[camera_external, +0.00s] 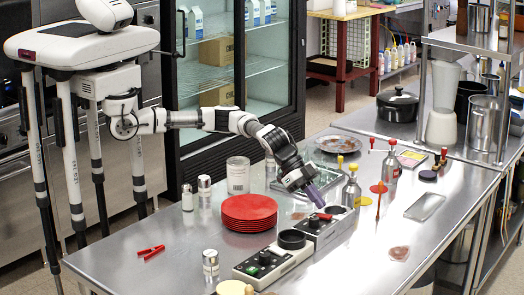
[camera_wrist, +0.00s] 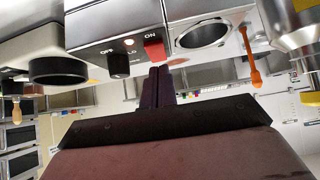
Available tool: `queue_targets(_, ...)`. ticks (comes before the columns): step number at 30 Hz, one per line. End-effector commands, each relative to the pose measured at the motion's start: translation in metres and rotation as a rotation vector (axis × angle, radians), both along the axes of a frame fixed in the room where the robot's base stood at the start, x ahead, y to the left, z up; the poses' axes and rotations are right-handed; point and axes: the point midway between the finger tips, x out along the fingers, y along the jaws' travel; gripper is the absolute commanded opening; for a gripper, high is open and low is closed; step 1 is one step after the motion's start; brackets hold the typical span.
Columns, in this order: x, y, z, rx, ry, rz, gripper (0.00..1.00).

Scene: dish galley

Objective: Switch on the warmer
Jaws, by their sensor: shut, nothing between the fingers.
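The warmer (camera_external: 322,232) is a metal box with a round well on the counter. In the wrist view, its front panel (camera_wrist: 92,28) carries a red switch (camera_wrist: 154,49) marked ON, a black knob (camera_wrist: 119,65) and a small pale lamp. My gripper (camera_external: 320,205) points down at the panel from above. In the wrist view, my gripper (camera_wrist: 157,72) is shut and empty, with its fingertips right at the red switch's edge. I cannot tell whether they touch it or which way the switch is set.
A similar box (camera_external: 275,264) with a black ring and green button stands nearer, to the left. Red plates (camera_external: 249,213) are stacked left of my gripper. A yellow-topped bottle (camera_external: 351,192) stands close on the right. Red tongs (camera_external: 151,252) lie at the left; the front counter is mostly clear.

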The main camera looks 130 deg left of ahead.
Motion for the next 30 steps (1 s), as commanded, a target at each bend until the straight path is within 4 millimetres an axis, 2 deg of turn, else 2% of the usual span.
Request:
queue_targets(5,-0.002,0.000,0.023,0.003,-0.003,0.000,0.00)
queue_targets(8,-0.005,0.001,0.045,0.004,-0.004,0.001,0.00)
queue_targets(10,-0.020,0.002,0.047,0.005,-0.004,0.001,0.00)
queue_targets(18,-0.066,0.001,0.082,0.004,-0.002,0.000,0.00)
queue_targets(24,-0.082,0.001,0.096,0.001,-0.002,0.001,0.00)
queue_targets(30,-0.086,0.000,0.099,0.000,0.000,0.000,0.00)
